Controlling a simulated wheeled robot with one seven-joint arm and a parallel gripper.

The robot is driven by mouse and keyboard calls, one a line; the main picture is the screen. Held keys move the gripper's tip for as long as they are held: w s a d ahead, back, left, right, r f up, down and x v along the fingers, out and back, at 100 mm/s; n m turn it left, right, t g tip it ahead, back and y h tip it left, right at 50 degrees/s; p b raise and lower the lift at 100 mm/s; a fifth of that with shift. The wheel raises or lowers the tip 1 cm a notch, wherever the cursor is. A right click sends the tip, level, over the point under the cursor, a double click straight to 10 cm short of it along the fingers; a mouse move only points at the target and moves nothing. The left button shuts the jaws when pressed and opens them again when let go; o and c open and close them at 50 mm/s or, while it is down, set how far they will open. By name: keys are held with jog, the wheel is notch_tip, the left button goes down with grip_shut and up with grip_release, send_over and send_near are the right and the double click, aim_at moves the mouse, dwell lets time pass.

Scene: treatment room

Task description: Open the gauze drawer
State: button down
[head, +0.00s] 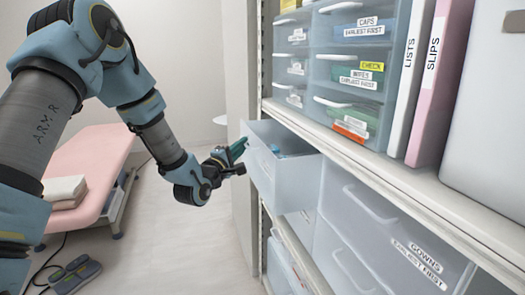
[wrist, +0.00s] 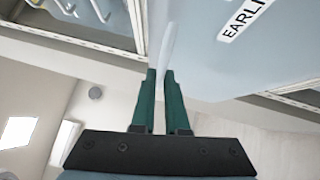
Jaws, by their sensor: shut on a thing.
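A translucent drawer (head: 290,172) stands pulled out from the shelf unit, with something blue inside it. Its front faces left, so its name label is hidden in the head view and I cannot read whether it says gauze. My gripper (head: 241,150) is at this front. In the wrist view the green fingers of my gripper (wrist: 160,75) are closed around a pale handle (wrist: 167,45) on the drawer front (wrist: 220,70). Part of a label (wrist: 245,18) there reads "EARLI".
Drawers labelled caps (head: 362,30) and wipes (head: 360,80) are above, behind the shelf edge (head: 400,185). A gowns drawer (head: 390,230) is at lower right. Binders (head: 440,80) stand on the shelf. A pink couch (head: 90,175) and foot pedal (head: 75,274) are at left; floor between is clear.

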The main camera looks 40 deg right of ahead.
jog(key=w+a, duration=0.3)
jog(key=a, duration=0.5)
jog(key=shift+a+b, duration=0.25)
jog(key=shift+b, duration=0.05)
jog(key=shift+w, duration=0.1)
jog(key=c, duration=0.9)
grip_release()
jog(key=b+v, duration=0.2)
jog(key=v, duration=0.8)
jog(key=shift+a, duration=0.35)
